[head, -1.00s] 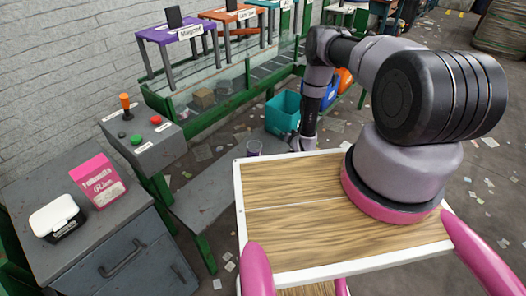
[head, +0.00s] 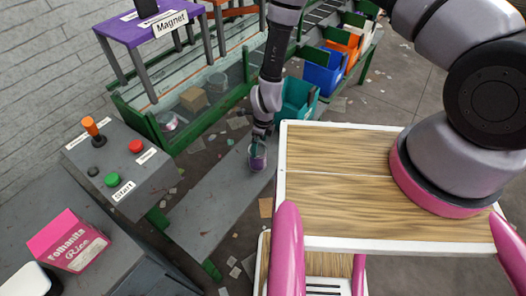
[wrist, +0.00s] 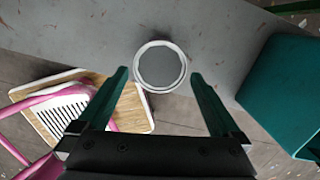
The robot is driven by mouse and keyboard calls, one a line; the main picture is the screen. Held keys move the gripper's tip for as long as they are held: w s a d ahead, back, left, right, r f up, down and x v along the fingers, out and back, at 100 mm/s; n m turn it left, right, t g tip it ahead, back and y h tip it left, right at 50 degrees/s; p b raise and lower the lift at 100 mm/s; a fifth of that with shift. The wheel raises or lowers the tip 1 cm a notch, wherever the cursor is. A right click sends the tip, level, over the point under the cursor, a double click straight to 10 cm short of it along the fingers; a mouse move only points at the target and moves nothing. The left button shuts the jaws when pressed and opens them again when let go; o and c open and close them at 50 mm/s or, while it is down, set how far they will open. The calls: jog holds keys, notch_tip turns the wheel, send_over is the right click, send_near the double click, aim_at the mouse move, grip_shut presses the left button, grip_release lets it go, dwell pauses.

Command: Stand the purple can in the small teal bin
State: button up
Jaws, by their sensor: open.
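The purple can (head: 257,158) stands upright on a grey bench, just left of my wooden tray top. In the wrist view its round grey top with a pale rim (wrist: 160,67) lies ahead of and between the fingertips. My gripper (head: 262,135) is open and points down at the can; in the wrist view its two green fingers (wrist: 157,82) are spread on either side, with a gap to the can. The small teal bin (head: 297,101) stands behind the can to the right, partly hidden by my arm. A teal bin also shows at the right of the wrist view (wrist: 285,90).
A grey bench (head: 212,205) runs beside my base. A control box (head: 118,165) with buttons and a pink box (head: 68,240) are at left. Blue (head: 323,72) and orange bins stand beyond the teal one.

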aim_at(259, 149)
jog(key=f, duration=0.5)
jog(key=shift+w+a+f, duration=0.2)
jog(key=shift+a+f, duration=0.1)
jog(key=shift+f, duration=0.1)
jog(key=f, duration=0.5)
jog(key=shift+a+f, duration=0.1)
jog(key=shift+a, duration=0.2)
jog(key=c, duration=1.2)
